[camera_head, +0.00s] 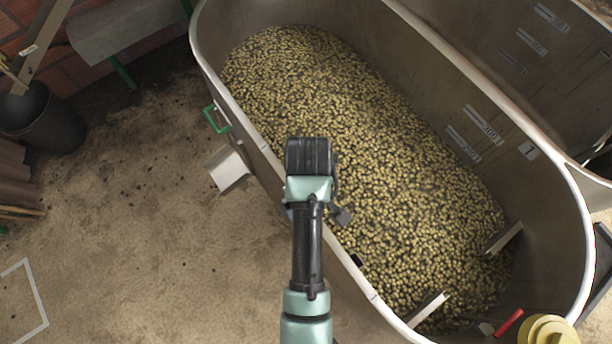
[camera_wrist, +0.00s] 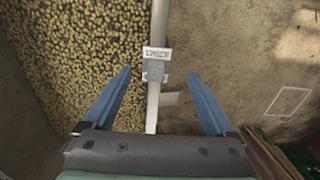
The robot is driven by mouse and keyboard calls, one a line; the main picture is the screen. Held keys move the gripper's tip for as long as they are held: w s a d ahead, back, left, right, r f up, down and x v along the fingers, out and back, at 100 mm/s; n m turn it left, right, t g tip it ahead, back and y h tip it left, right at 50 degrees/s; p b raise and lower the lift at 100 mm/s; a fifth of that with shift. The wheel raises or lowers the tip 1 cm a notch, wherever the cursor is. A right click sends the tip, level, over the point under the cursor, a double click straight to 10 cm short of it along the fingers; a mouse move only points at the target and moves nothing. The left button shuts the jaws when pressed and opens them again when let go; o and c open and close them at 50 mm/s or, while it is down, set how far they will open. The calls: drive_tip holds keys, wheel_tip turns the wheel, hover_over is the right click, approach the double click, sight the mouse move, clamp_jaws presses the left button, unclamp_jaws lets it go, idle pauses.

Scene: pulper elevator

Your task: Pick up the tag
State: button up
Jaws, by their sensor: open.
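In the wrist view the tag (camera_wrist: 155,53) is a small pale plate with dark markings, on a grey holder at the tank's rim. My gripper (camera_wrist: 159,74) is open, with its two blue fingers apart, one on each side of the rim in the picture. The tag appears between and slightly beyond the fingertips, and nothing is held. In the head view my arm covers part of the near rim and I cannot make out the tag there.
A large metal tank (camera_head: 480,84) holds many yellowish coffee cherries (camera_head: 390,150). A green handle (camera_head: 209,118) and a pale chute (camera_head: 228,169) are on its left side. A dark bucket (camera_head: 48,118) stands far left. The dirt floor (camera_head: 150,235) is mostly clear.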

drive_tip(key=f, duration=0.7)
drive_tip(key=shift+w+f, duration=0.1)
drive_tip(key=shift+w, duration=0.3)
drive_tip(key=shift+c, duration=0.2)
clamp_jaws()
